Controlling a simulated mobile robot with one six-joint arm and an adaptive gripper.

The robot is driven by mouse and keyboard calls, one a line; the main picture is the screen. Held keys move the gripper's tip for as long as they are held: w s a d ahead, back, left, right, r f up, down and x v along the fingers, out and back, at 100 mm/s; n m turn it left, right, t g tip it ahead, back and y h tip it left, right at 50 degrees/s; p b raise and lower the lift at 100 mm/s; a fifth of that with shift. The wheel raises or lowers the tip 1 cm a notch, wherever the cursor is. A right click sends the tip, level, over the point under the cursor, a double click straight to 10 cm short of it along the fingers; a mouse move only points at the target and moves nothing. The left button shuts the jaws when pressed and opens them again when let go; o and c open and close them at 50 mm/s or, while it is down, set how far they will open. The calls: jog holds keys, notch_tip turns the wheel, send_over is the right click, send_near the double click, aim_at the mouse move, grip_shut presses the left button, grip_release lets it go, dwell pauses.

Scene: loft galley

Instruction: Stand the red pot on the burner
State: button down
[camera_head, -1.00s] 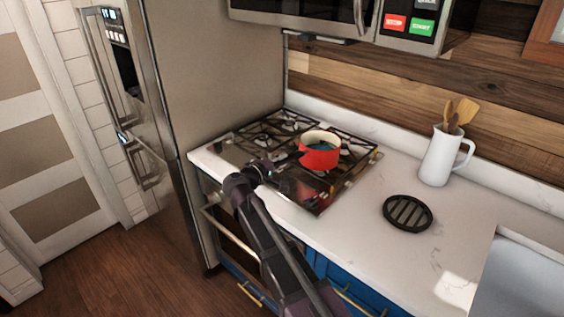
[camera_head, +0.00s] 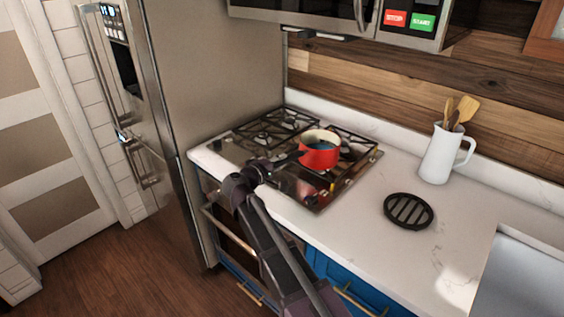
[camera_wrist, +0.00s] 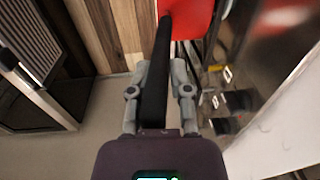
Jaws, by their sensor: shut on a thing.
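The red pot (camera_head: 320,157), with a cream inside and a dark handle, is upright over the right part of the gas cooktop (camera_head: 235,153). My gripper (camera_head: 273,166) reaches in from the front left and is shut on the pot's handle. In the wrist view the black handle (camera_wrist: 155,85) runs between the fingers of my gripper (camera_wrist: 160,72), with part of the red pot (camera_wrist: 188,18) at the top. The pot hides the grates behind and under it. I cannot tell whether its base touches a burner. Another burner (camera_head: 290,124) at the back is bare.
A round black trivet (camera_head: 408,210) lies on the white counter (camera_head: 372,240) right of the cooktop. A white jug (camera_head: 438,157) with wooden utensils stands behind it. The microwave (camera_head: 330,12) hangs above, and the fridge (camera_head: 220,75) stands at left.

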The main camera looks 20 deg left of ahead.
jog(key=shift+s+f+b, duration=0.1)
jog(key=shift+f+b, duration=0.7)
jog(key=shift+b, duration=0.05)
dwell(1.0)
jog(key=c, duration=0.5)
grip_release()
jog(key=shift+c, duration=0.2)
jog(key=shift+f, duration=0.1)
